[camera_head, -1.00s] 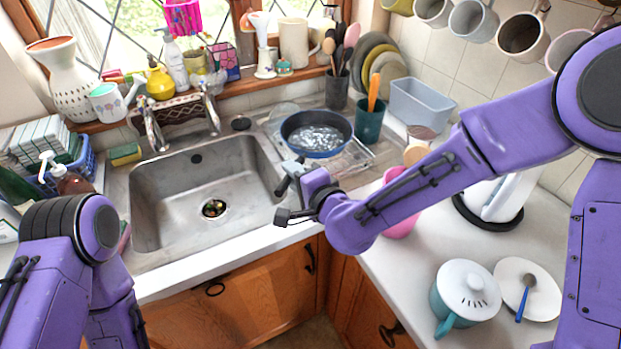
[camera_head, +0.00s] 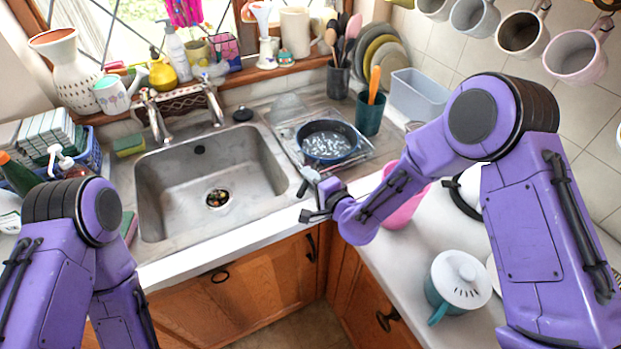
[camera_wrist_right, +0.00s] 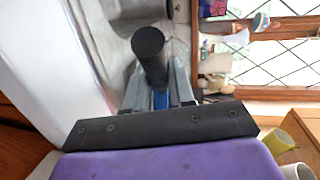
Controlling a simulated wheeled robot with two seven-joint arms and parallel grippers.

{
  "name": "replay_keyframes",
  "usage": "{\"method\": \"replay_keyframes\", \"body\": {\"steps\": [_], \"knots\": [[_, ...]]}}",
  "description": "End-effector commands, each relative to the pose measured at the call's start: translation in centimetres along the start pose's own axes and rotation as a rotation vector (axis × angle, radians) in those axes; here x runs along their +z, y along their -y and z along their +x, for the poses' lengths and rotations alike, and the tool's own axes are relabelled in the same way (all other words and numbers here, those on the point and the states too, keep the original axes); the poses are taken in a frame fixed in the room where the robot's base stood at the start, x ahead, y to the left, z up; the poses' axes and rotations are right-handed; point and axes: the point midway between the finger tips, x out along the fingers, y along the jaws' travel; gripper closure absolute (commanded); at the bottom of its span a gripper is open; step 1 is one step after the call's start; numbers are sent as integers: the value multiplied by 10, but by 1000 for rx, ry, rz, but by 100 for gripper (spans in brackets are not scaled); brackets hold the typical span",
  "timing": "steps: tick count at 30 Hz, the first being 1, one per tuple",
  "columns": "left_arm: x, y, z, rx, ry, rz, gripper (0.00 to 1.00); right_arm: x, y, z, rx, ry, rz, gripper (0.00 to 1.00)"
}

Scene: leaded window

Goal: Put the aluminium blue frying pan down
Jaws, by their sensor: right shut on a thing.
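The blue frying pan (camera_head: 328,152) with a speckled silvery inside is over the drainboard right of the sink, at the wire rack. I cannot tell whether it touches the rack. My right gripper (camera_head: 309,184) is shut on its handle, at the counter's front side of the pan. In the right wrist view, the dark handle end (camera_wrist_right: 150,52) sticks up from between the fingers (camera_wrist_right: 160,98), with a bit of blue below it. The pan's bowl is out of that view. My left arm shows at the left, but its gripper is out of view.
The wire rack (camera_head: 362,158) lies on the drainboard. A teal utensil pot (camera_head: 369,117) and a pale blue tub (camera_head: 421,95) stand right of the pan. A pink container (camera_head: 403,205) is close to my right forearm. The sink (camera_head: 205,185) is left, mostly empty.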

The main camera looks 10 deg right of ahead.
Motion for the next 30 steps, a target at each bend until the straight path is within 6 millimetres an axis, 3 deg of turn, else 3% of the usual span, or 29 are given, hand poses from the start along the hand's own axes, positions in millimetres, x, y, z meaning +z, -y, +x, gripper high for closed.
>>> {"method": "replay_keyframes", "body": {"steps": [1,3,14,24,30], "knots": [[0,0,1,0,0,0,100,0,-1,0,0,0,0,67],[0,0,0,0,0,0,100,0,-1,0,1,0,0,51],[0,0,1,0,0,0,100,0,1,-6,1,-1,1,51],[10,-2,24,0,0,0,100,0,-1,-88,0,-2,3,51],[12,-2,28,0,0,0,100,0,1,-117,0,-1,1,51]]}}
